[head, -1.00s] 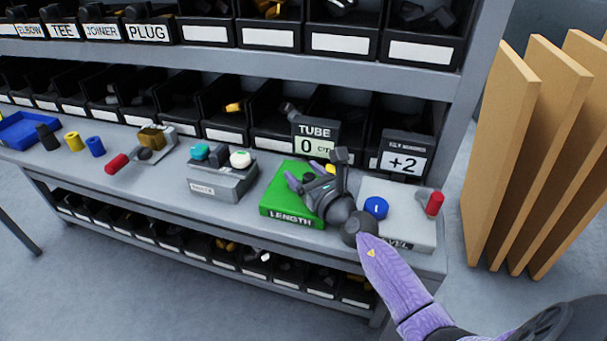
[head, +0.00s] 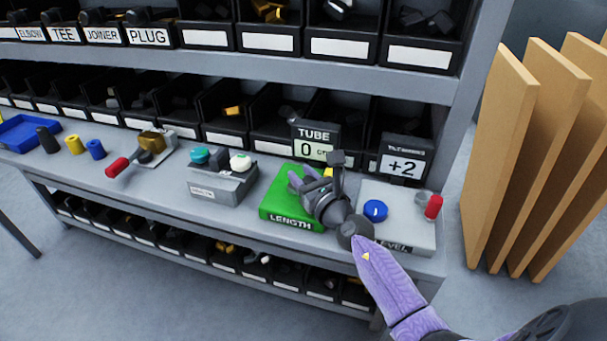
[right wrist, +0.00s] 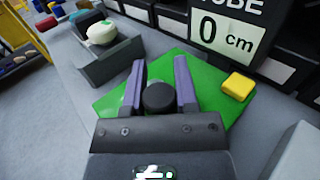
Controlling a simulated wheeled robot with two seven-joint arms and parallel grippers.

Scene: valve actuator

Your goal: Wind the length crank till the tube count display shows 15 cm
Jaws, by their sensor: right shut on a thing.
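The green length base (head: 277,209) sits on the bench, marked LENGTH on its front. The tube display (head: 315,141) behind it reads 0 cm, and it shows large in the right wrist view (right wrist: 228,32). My right gripper (head: 298,180) is over the green base. In the right wrist view its two purple fingers (right wrist: 160,85) are shut on the dark round crank knob (right wrist: 158,98). The rest of the crank is hidden under the gripper. A yellow block (right wrist: 237,86) is on the green base, right of the fingers. My left gripper is not in view.
A LEVEL panel (head: 408,227) with a blue knob (head: 375,210) and a red handle (head: 433,206) stands right of the green base. A +2 display (head: 404,160) stands behind it. A grey box (head: 215,187) with teal and white knobs is to the left.

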